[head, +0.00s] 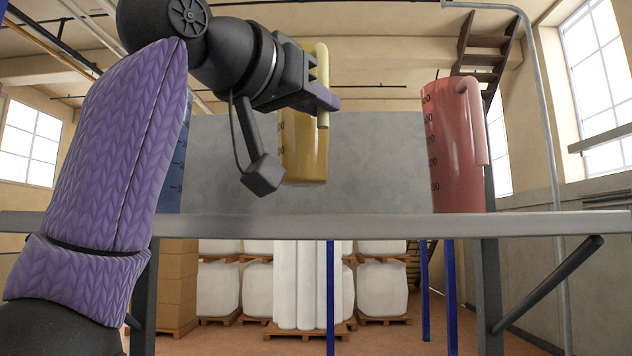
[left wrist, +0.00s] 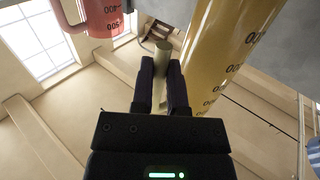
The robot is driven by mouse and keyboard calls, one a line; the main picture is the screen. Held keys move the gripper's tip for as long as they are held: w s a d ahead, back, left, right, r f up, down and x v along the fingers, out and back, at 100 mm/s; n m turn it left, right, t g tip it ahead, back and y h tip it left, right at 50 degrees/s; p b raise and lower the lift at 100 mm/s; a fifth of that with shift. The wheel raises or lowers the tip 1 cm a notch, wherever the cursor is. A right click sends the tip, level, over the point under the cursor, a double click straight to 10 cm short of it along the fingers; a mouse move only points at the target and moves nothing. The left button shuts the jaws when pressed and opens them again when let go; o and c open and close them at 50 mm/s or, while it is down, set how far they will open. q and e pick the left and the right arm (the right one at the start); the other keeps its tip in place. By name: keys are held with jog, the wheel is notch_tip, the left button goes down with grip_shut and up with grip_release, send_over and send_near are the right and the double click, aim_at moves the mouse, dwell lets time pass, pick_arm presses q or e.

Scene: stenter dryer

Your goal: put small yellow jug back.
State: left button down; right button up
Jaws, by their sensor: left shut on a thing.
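The small yellow jug (head: 303,150) is upright, with dark volume marks on its side. My left gripper (head: 322,97) is shut on its handle. The jug hangs in the air, its base a little above the line of the grey shelf (head: 330,226). My gripper and wrist cover part of the jug's upper side. In the left wrist view the two fingers (left wrist: 163,85) close around the handle, beside the yellow body (left wrist: 222,50). My right gripper is not in view.
A red jug (head: 452,150) stands on the shelf to the right. A blue jug (head: 172,178) stands at the left, mostly hidden behind my left arm. The shelf between them looks clear. A grey panel (head: 375,160) rises behind.

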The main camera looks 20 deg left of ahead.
aim_at(317, 141)
pick_arm(q)
jog(key=f, duration=0.2)
jog(key=f+b, duration=0.1)
jog(key=f, duration=0.1)
jog(key=shift+w+a, duration=0.1)
jog(key=shift+w, duration=0.1)
jog(key=shift+w+f, duration=0.2)
jog(key=shift+w, duration=0.05)
jog(key=shift+r, duration=0.1)
jog(key=shift+s, duration=0.3)
jog(key=c, duration=1.1)
grip_release()
jog(key=o, duration=0.5)
jog(key=shift+w, duration=0.2)
jog(key=shift+c, duration=0.2)
jog(key=shift+s, duration=0.1)
